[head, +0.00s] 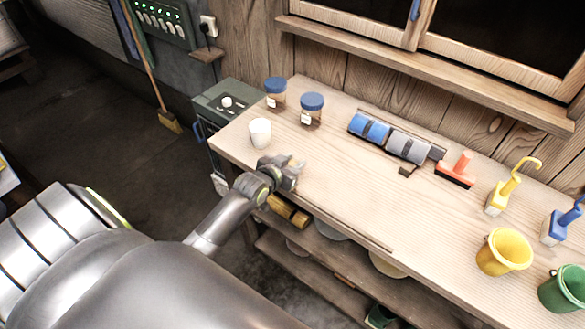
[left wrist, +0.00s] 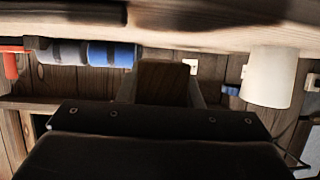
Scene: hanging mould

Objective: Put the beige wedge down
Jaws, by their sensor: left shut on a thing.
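My left gripper (head: 291,172) is over the front left part of the wooden workbench (head: 345,190), close to its edge. It is shut on a wooden block, taken to be the beige wedge (left wrist: 163,82), which looks brown and shaded between the fingers in the left wrist view. In the head view the wedge is mostly hidden by the gripper. The left wrist view is upside down, with the bench top along its upper edge. I cannot tell whether the wedge touches the bench. My right gripper is not in view.
A white cup (head: 260,133) stands just behind the gripper, with two blue-lidded jars (head: 311,109) beyond. Blue and grey rollers (head: 390,140), a small brown piece (head: 407,171), a red-handled tool (head: 458,170) and a yellow bucket (head: 503,252) stand rightward. The bench middle is clear.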

